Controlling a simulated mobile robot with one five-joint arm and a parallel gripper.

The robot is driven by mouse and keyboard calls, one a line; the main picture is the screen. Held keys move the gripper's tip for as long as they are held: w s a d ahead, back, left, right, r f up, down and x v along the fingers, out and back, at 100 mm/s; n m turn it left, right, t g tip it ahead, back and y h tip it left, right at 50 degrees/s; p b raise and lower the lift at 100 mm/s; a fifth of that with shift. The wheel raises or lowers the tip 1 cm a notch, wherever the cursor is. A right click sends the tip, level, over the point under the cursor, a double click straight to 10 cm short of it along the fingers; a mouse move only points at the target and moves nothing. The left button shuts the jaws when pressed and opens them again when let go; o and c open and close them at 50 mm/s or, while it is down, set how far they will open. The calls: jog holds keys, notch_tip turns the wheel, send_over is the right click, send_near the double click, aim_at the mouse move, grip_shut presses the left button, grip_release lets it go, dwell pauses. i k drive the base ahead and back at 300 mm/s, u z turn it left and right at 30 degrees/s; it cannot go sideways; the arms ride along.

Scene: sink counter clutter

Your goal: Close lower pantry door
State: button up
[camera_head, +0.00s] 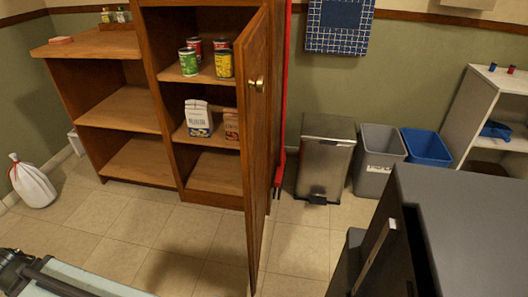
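The wooden pantry door (254,150) stands wide open, swung out toward me from the right side of the brown pantry cabinet (165,100). A round brass knob (257,84) sits on the door's face, and the door's lower end reaches the bottom part of the picture. Behind the door, the open shelves show several cans (189,62), a white bag with a blue label (198,118) and a reddish-brown package (231,124) partly hidden by the door. The lowest shelf looks bare. My gripper is not visible in this view.
Tiled floor (130,215) lies open in front of the cabinet. A metal bin (325,160), grey bin (378,155) and blue bin (427,146) stand right of the door. A dark counter (470,220) fills the lower right; a white sack (33,186) sits at left.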

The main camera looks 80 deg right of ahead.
aim_at(251, 48)
jog(key=k, duration=1.6)
jog(key=z, duration=3.1)
jog(key=k, duration=1.15)
jog(key=u, duration=1.3)
jog(key=i, duration=1)
jog(key=z, duration=0.1)
